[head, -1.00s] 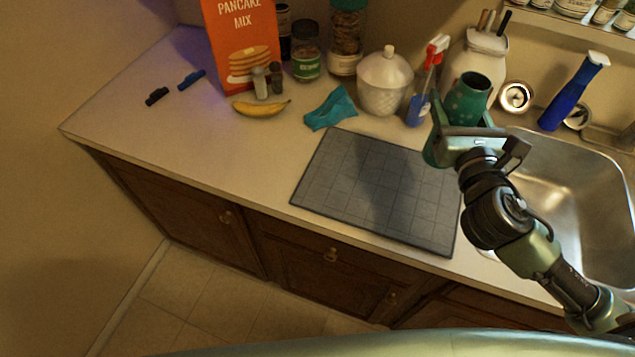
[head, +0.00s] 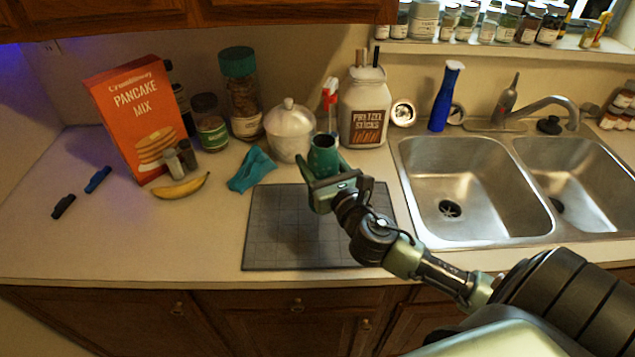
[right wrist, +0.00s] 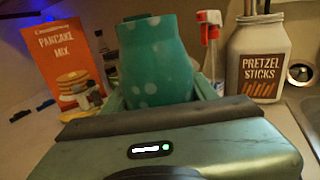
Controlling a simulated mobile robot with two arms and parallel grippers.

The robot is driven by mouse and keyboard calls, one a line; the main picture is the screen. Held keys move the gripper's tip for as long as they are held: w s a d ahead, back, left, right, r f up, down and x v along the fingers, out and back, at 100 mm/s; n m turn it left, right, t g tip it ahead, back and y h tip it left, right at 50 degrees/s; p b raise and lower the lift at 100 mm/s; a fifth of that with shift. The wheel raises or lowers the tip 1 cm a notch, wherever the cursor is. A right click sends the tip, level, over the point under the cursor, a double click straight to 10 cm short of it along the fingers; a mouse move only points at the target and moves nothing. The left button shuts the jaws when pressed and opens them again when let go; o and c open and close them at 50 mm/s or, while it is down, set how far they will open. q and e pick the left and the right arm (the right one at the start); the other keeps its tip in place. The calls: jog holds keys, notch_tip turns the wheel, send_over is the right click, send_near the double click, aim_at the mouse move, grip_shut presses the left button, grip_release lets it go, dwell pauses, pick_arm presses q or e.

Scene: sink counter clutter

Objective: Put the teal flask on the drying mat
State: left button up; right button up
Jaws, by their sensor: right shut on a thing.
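The teal flask (head: 323,156) with pale dots is held upright in my right gripper (head: 326,182), over the back part of the drying mat. In the right wrist view the flask (right wrist: 154,62) stands between the fingers, and its lower part is hidden by the gripper body. The grey drying mat (head: 285,245) lies flat on the counter, left of the sink, its right part partly covered by my right arm. I cannot tell the gap between flask and mat. My left gripper is not in view.
A teal cloth (head: 252,170), a white lidded jar (head: 290,132), a spray bottle (head: 329,100) and a pretzel jar (head: 366,110) stand behind the mat. A banana (head: 182,187) and pancake mix box (head: 140,120) are left. The double sink (head: 470,190) is right.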

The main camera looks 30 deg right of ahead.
jog(key=shift+f, duration=0.95)
notch_tip(320, 180, down, 4)
jog(key=shift+f+b, duration=0.15)
jog(key=shift+b, duration=0.5)
jog(key=o, duration=1.5)
jog(key=shift+f, duration=0.1)
jog(key=shift+o, duration=0.2)
